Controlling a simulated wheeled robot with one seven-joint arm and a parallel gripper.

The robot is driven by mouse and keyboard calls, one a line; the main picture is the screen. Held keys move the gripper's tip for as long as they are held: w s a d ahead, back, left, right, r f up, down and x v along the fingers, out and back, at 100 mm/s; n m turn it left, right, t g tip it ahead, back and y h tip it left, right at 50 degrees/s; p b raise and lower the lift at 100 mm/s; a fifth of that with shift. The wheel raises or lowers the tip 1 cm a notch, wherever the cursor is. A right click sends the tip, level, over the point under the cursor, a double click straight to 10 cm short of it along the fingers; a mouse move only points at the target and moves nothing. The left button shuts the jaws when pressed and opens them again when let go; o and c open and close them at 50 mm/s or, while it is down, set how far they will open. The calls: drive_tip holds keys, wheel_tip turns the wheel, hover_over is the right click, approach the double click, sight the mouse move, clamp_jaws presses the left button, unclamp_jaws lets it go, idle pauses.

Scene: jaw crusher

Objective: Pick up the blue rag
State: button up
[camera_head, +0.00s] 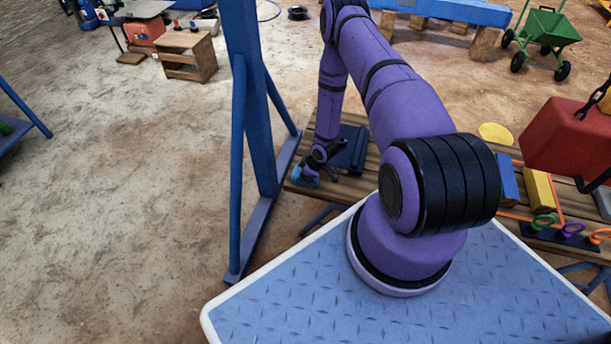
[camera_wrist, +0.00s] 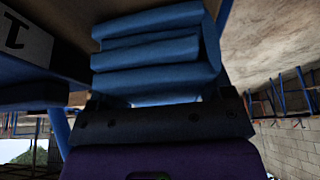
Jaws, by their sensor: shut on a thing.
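The blue rag (camera_wrist: 160,50) fills the upper middle of the wrist view as a folded, layered blue cloth right against the dark gripper body. In the head view a small light-blue bit of the rag (camera_head: 306,174) shows at the end of my arm. My gripper (camera_head: 318,168) is shut on the rag, at the left end of the wooden table. The fingers are hidden behind the cloth in the wrist view. I cannot tell whether the rag touches the table.
The wooden table (camera_head: 300,176) holds a dark blue block-like thing (camera_head: 350,148) just right of my gripper. A blue steel post (camera_head: 250,100) stands close on the left. A red block (camera_head: 568,138) hangs at the right. Open ground lies left of the post.

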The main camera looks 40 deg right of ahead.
drive_tip(key=shift+r, duration=0.7)
wheel_tip(320, 180, up, 2)
drive_tip(key=shift+r, duration=0.2)
drive_tip(key=s+a+r, duration=0.1)
drive_tip(key=s+a, duration=0.3)
drive_tip(key=s, duration=1.1)
drive_tip(key=shift+s+r, duration=0.2)
drive_tip(key=shift+s, duration=0.05)
